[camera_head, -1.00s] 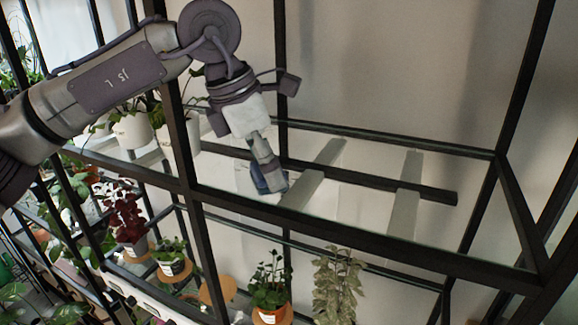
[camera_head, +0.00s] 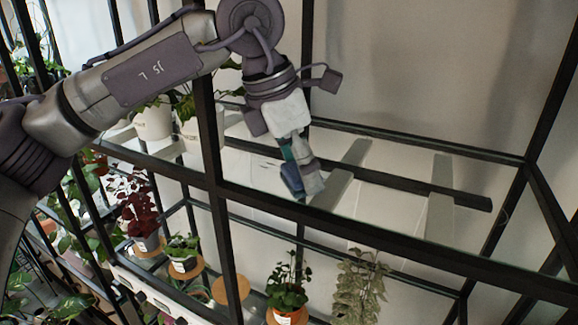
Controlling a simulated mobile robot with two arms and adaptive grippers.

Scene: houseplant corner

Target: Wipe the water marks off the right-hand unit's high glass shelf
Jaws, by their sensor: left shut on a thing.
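The right-hand unit's high glass shelf (camera_head: 385,207) spans the middle of the view inside a black frame. My left gripper (camera_head: 302,180) reaches down over the left part of this shelf, behind its front rail. It is shut on a small blue thing (camera_head: 292,180), which looks like a cloth or sponge and is partly hidden by the fingers. The blue thing is at or very close to the glass; I cannot tell if it touches. I cannot make out water marks on the glass. My right gripper is out of view.
A black upright post (camera_head: 210,130) stands just left of my gripper. White pots (camera_head: 153,122) stand on the shelf to the left. Potted plants (camera_head: 287,285) fill the lower level. Two pale strips (camera_head: 440,195) cross the glass to the right; no objects stand there.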

